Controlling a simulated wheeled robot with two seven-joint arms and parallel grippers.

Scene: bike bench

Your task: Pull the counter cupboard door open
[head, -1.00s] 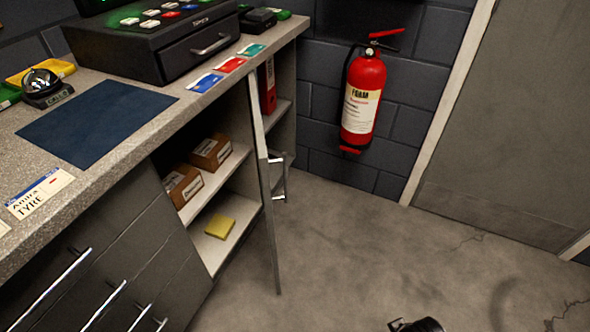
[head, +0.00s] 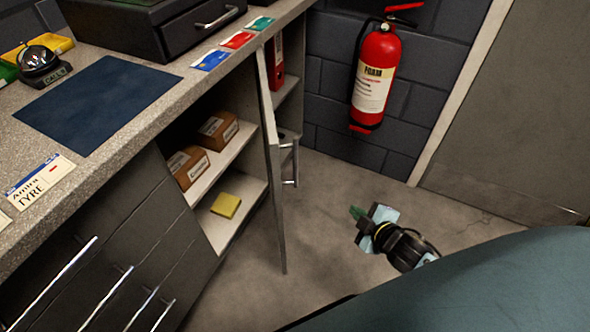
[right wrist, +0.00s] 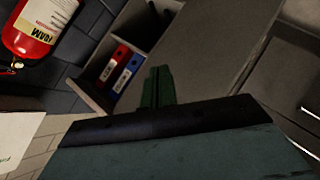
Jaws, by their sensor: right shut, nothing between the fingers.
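The counter cupboard door (head: 278,190) stands swung out from the counter, seen nearly edge-on in the head view. Its bar handle (head: 290,165) is on the face turned right. Behind the door the cupboard is open, with a shelf (head: 233,148) in sight. My right gripper (head: 358,213) is right of the door, clear of door and handle, shut and empty. Its green fingers also show together in the right wrist view (right wrist: 157,87), with the cupboard's binders beyond. My left gripper is in neither view.
Cardboard boxes (head: 217,130) and a yellow block (head: 226,205) sit inside the cupboard. A fire extinguisher (head: 373,85) hangs on the back wall. Drawer handles (head: 107,298) stick out at the counter's front left. Bare floor (head: 330,190) lies between the door and my right gripper.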

